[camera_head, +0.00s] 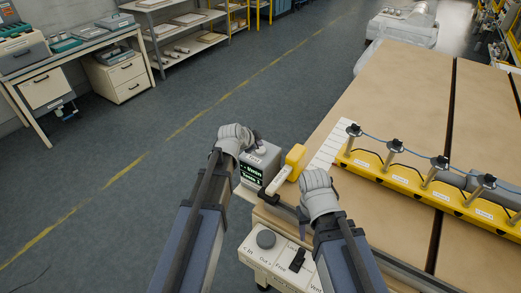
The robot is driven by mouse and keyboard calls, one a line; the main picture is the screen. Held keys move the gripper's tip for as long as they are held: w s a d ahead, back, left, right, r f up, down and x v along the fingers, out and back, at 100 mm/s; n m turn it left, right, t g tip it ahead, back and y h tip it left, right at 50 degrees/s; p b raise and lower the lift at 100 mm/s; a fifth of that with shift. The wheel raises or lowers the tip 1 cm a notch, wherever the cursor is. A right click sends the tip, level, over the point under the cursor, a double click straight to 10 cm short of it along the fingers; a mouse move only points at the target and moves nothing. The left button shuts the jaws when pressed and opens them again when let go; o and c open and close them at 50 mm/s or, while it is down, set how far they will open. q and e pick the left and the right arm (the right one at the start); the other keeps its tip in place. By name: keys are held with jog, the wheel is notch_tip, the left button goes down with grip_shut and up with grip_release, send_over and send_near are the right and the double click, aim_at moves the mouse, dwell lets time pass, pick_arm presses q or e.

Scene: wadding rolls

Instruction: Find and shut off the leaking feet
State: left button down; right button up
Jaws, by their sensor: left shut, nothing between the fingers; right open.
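A yellow bar (395,179) lies along the table at the right, with several upright metal feet with dark caps. The nearest three are a far-left foot (352,137), a second foot (393,151) and a third foot (436,170). A thin blue hose (415,153) links their tops, and each has a small unreadable label below. No leak is visible. My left gripper (243,134) is shut and empty, beside a grey box with a lit display (251,172). My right gripper (314,180) is open near the table's left edge, left of the bar.
A white control panel (272,257) with a knob and switch is at the table's near corner. The brown table top (390,90) is clear beyond the bar. A desk (62,60) and shelves stand far left.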

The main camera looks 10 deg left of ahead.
aim_at(258, 151)
pick_arm(q)
jog(key=shift+f, duration=0.15)
dwell(0.8)
jog(key=shift+f+b, duration=0.25)
jog(key=shift+b, duration=0.2)
jog(key=shift+f+b, duration=0.5)
jog(key=shift+f, duration=0.05)
dwell(0.5)
jog(key=shift+r, duration=0.1)
jog(key=shift+r+p, duration=0.9)
jog(key=shift+p, duration=0.05)
notch_tip(258, 151, up, 5)
jog(key=p, duration=0.5)
